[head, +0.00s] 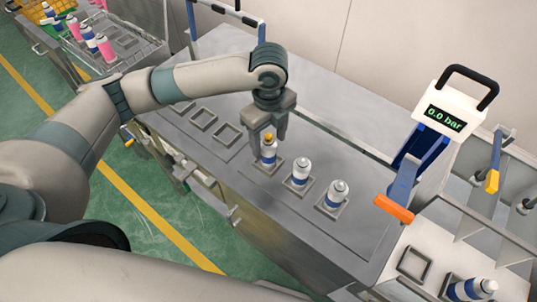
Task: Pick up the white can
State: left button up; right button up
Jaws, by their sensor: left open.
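Three white cans with blue bands stand upright in a row of square holders on the metal bench. The first can (269,153) has a small orange top, the second can (301,171) and third can (337,193) have grey tops. My left gripper (268,137) points down over the first can, with its open fingers at the can's top. I cannot tell whether the fingers touch it. My right gripper is not in view.
Empty square holders (203,119) lie left of the row. A crimping device (447,115) reading 0.0 bar, with an orange handle (393,209), stands right. Another white-blue can (472,290) is at lower right. A wire tray (125,47) with pink and white cans is at upper left.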

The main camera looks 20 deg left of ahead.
pick_arm(q)
jog(key=shift+s+f+p, duration=0.1)
jog(key=shift+f+p, duration=0.4)
notch_tip(320, 180, down, 3)
jog(key=shift+s+f+p, duration=0.1)
jog(key=shift+s+p, duration=0.05)
jog(key=shift+p, duration=0.55)
jog(key=shift+f, duration=0.45)
jog(key=c, duration=1.2)
